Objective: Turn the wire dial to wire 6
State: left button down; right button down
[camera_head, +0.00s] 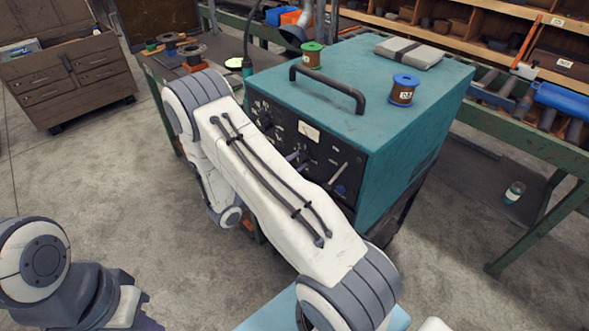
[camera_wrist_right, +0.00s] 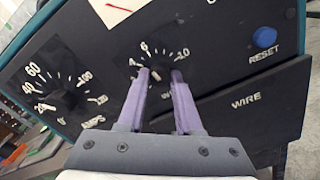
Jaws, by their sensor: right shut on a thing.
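The teal machine (camera_head: 365,90) has a black front panel that faces me. In the right wrist view, the wire dial (camera_wrist_right: 158,72) is a small dark knob ringed by white numbers, with 6 near its top and 10 to the upper right. My right gripper (camera_wrist_right: 161,77) is shut on this knob, with one purple finger on each side. It also shows at the panel in the head view (camera_head: 297,158), partly behind my arm. The fingers hide part of the dial, and I cannot tell its exact setting. My left gripper is not in view; only the left arm shows.
A larger dial (camera_wrist_right: 65,98) is left of the wire dial, and a blue reset button (camera_wrist_right: 264,37) is at the upper right. A black handle (camera_head: 328,88), a green spool (camera_head: 311,56) and a blue-topped spool (camera_head: 402,90) are on the machine. Grey floor is open at left.

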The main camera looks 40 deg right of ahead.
jog(key=shift+m+b, duration=0.7)
jog(key=shift+m, duration=0.3)
jog(key=c, duration=0.6)
grip_release()
jog(key=a+b, duration=0.1)
jog(key=a, duration=0.2)
jog(key=a+b, duration=0.1)
jog(key=a, duration=0.6)
jog(key=shift+s+a+b, duration=0.25)
jog(key=shift+s+b, duration=0.15)
